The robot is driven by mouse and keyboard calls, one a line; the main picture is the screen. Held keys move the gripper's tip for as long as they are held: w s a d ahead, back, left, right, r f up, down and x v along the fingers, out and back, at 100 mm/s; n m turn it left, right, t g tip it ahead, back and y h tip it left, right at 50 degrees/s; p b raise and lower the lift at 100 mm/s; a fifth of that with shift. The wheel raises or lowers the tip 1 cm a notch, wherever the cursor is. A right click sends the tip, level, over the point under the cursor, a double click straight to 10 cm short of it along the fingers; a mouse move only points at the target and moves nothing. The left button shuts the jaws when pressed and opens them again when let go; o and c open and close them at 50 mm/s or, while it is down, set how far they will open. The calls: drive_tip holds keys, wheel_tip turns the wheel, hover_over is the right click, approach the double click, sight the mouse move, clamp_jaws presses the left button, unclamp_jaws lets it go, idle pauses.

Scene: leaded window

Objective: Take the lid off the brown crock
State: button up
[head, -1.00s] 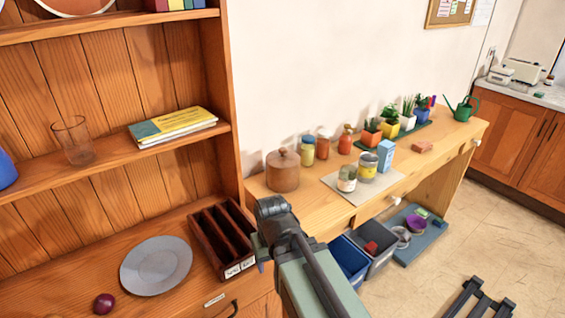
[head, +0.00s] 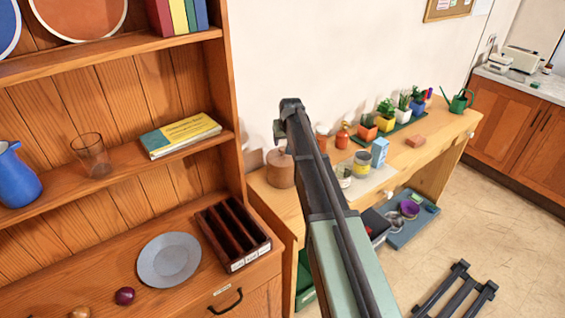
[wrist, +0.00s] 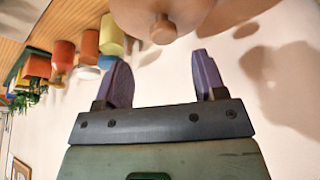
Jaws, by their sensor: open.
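The brown crock (head: 281,171) stands at the left end of the wooden side table, partly hidden behind my arm in the head view. In the wrist view its lid (wrist: 205,12) shows at the top edge, with a round knob (wrist: 163,28) sticking out toward my gripper. My gripper (wrist: 163,64) is open and empty, its two purple fingers apart. The knob lies just beyond the fingertips, roughly in line with the gap between them, and no contact shows. The fingers cannot be made out in the head view.
Jars (head: 361,163) and potted plants (head: 386,115) stand along the table, right of the crock. A wooden hutch (head: 236,115) rises close on the left, with a dark divided box (head: 233,235) on its counter. The wall (head: 330,60) is behind the table.

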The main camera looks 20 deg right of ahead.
sight(283, 148)
drive_tip(key=b+x, duration=0.5)
drive_tip(key=x, duration=0.2)
drive_tip(key=shift+a+f, duration=0.2)
drive_tip(key=shift+a, duration=0.05)
drive_tip(key=shift+r, duration=0.25)
drive_tip(key=c, duration=1.1)
